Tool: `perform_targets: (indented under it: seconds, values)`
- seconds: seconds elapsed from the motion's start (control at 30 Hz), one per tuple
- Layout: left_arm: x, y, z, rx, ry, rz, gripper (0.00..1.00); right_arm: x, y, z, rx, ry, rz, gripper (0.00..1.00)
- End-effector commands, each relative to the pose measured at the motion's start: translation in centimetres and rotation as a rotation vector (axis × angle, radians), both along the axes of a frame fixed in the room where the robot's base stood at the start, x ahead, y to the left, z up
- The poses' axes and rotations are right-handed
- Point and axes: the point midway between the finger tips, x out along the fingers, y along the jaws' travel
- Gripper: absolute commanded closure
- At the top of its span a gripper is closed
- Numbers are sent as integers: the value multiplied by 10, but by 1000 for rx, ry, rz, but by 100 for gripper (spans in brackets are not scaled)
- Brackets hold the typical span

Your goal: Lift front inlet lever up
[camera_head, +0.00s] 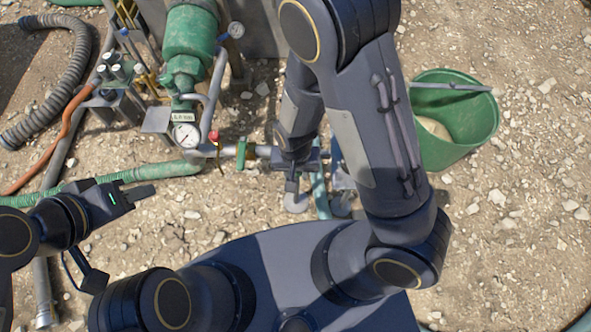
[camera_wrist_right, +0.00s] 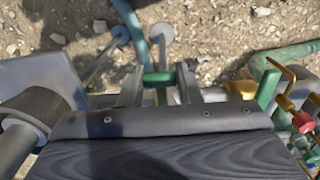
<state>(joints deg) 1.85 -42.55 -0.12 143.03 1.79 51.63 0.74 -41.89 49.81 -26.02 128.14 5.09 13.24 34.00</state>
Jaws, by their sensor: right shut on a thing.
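My right gripper (camera_wrist_right: 160,84) shows in the wrist view with its two fingers on either side of a small green lever (camera_wrist_right: 158,77), and it is shut on it. I take this to be the front inlet lever. In the head view my right gripper (camera_head: 292,187) points down beside the pipework, and the arm hides the lever there. My left gripper (camera_head: 136,194) is at the left over the gravel, apart from the pipes. Whether its jaws are open or shut is unclear.
A second green valve handle (camera_head: 243,153) sits on the pipe near a pressure gauge (camera_head: 187,135). A green bucket (camera_head: 455,140) with a stick across it stands at the right. A green hose (camera_head: 160,171) runs left. Gravel at the lower right is clear.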

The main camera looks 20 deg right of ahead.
Motion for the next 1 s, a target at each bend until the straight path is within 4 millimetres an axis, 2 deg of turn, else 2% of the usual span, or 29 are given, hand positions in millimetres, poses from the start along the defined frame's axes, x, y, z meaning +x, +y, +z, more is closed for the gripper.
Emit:
perform_targets:
  seconds: [0.53, 1.0]
  values:
    - [0, 0, 18, 0, 0, 0, 64, 3, 0, 20, 1, -1, 0, 84]
    - [0, 0, 20, 0, 0, 0, 64, 3, -1, 22, 1, -1, 0, 84]
